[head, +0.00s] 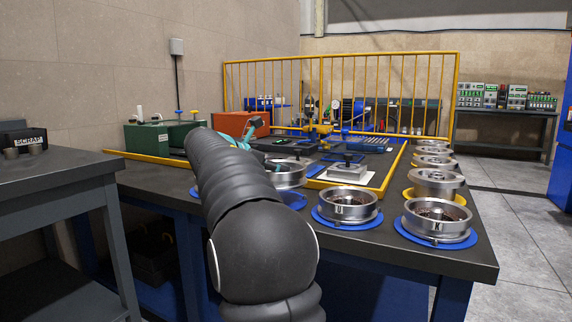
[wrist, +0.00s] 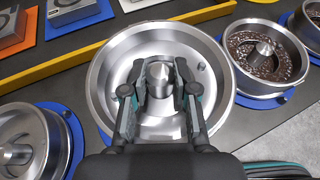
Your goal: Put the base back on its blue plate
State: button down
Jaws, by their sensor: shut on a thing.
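The base is a round, empty silver metal dish (wrist: 215,100) with a post in its middle. My gripper (wrist: 160,88) is shut on that post, with a finger on each side of it. In the head view the base (head: 293,178) shows partly behind my dark arm and appears raised above the table. A blue plate (head: 294,201) shows just below and in front of it, partly hidden by my arm. In the wrist view the base looks larger than its neighbours and covers most of what lies under it.
A filled metal base (head: 348,206) stands close on the right on its own blue plate, with another (head: 437,221) beyond it. In the wrist view a metal part (wrist: 25,140) is at lower left, beside a blue plate edge (wrist: 72,130). A yellow rail (wrist: 60,62) runs behind.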

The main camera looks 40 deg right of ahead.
jog(key=shift+w+d+f, duration=0.1)
jog(key=shift+w+f, duration=0.1)
jog(key=shift+w, duration=0.3)
jog(key=shift+w+f, duration=0.2)
jog(key=shift+w, duration=0.25)
jog(key=shift+f+b, duration=0.75)
jog(key=shift+f, duration=1.25)
jog(key=shift+f, duration=0.1)
jog(key=c, duration=0.9)
grip_release()
jog(key=shift+f, duration=0.15)
jog(key=shift+a+r, duration=0.25)
jog(key=p+v, duration=0.2)
jog(key=v, duration=0.9)
jog(key=shift+a, duration=0.3)
